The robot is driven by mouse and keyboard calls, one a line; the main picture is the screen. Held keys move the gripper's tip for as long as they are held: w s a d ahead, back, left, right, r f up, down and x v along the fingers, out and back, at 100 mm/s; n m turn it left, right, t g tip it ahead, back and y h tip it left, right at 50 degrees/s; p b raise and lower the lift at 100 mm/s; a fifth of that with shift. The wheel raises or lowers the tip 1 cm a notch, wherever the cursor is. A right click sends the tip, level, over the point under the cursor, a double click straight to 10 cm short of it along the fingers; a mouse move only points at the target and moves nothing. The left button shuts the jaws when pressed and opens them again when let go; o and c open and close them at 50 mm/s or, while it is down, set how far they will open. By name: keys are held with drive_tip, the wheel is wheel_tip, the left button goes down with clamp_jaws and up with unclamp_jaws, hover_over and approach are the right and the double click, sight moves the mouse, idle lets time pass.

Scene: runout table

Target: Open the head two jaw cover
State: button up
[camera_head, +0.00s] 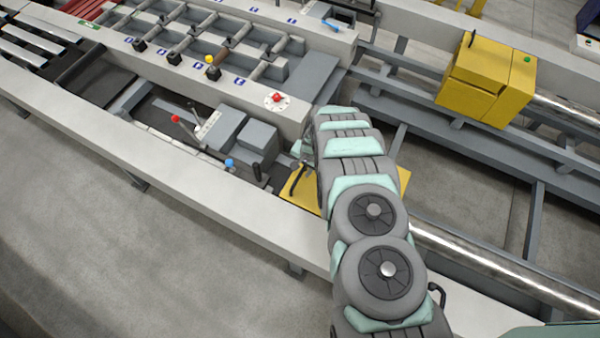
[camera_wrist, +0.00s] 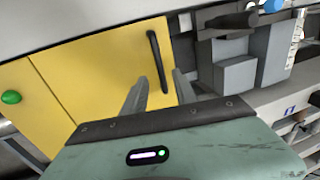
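A yellow cover (camera_head: 297,192) sits on the near rail under my arm in the head view, mostly hidden by the arm. In the wrist view the yellow cover (camera_wrist: 95,65) has a black bar handle (camera_wrist: 155,55) near its right edge and a green button (camera_wrist: 11,97) at left. My gripper (camera_wrist: 160,76) is open, its two fingers apart on either side of the handle's lower end in the picture. I cannot tell whether they touch it. A second yellow cover (camera_head: 487,85) with a black handle and green button stands on the far rails, looking closed.
Grey blocks with levers, one with a blue knob (camera_head: 229,163), stand just left of my gripper in the head view. A red button (camera_head: 276,97) sits on the pale frame. A shiny bar (camera_head: 490,265) runs right from the near cover. The floor in front is clear.

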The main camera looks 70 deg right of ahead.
sight(299, 176)
drive_tip(key=shift+w+f+b, duration=0.2)
drive_tip(key=shift+w+f, duration=0.05)
drive_tip(key=shift+f, duration=1)
drive_tip(key=shift+w+f+b, duration=0.15)
drive_tip(key=shift+w+f, duration=0.05)
drive_tip(key=shift+f, duration=1)
drive_tip(key=shift+c, duration=0.2)
clamp_jaws()
